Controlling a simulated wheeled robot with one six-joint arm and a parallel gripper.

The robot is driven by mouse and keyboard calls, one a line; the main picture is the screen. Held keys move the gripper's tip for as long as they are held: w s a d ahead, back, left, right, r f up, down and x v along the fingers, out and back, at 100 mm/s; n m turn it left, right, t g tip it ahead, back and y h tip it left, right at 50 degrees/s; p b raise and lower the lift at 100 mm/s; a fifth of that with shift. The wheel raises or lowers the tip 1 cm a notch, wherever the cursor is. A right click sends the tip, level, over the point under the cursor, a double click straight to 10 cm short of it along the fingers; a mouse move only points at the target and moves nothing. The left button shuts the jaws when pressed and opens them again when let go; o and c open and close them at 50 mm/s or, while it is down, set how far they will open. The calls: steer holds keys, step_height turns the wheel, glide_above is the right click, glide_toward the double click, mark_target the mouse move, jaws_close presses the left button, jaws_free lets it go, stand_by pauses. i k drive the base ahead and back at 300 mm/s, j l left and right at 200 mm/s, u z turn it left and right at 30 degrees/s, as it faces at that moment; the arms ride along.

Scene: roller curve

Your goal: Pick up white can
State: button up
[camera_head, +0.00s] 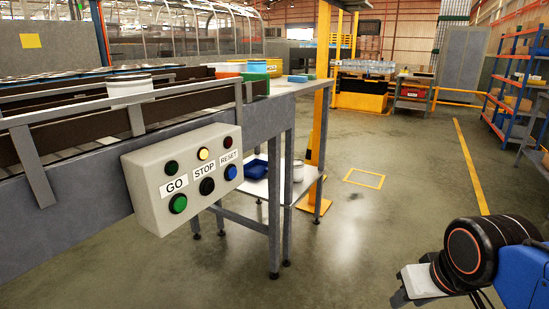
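A white can (129,86) stands upright on the roller conveyor at the left, behind the side rail, which hides its lower part. Another small white can-like thing (298,171) is on the low shelf under the table end. My arm reaches in at the lower right, with a blue link and a black joint with an orange ring. A pale grey part at its end, seemingly my gripper (412,286), is cut by the bottom edge. Its fingers cannot be made out. It is far from both white things, over open floor.
A control box (190,175) with GO, STOP and RESET buttons juts from the conveyor's side. Orange, green and blue things (256,69) sit farther along the conveyor. A blue bin (256,168) is on the low shelf. A yellow post (318,110) stands behind. The floor at centre right is clear.

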mark_target(299, 164)
steer(key=i+l, duration=0.25)
steer(key=i, duration=0.3)
steer(key=i+l, duration=0.3)
steer(key=i, duration=0.25)
steer(key=i+l+u, duration=0.1)
steer(key=i+l, duration=0.15)
steer(key=i, duration=0.25)
steer(key=i+l, duration=0.3)
steer(key=i, duration=0.25)
steer(key=i+l, duration=0.35)
steer(key=i, duration=0.2)
steer(key=j+u, duration=0.05)
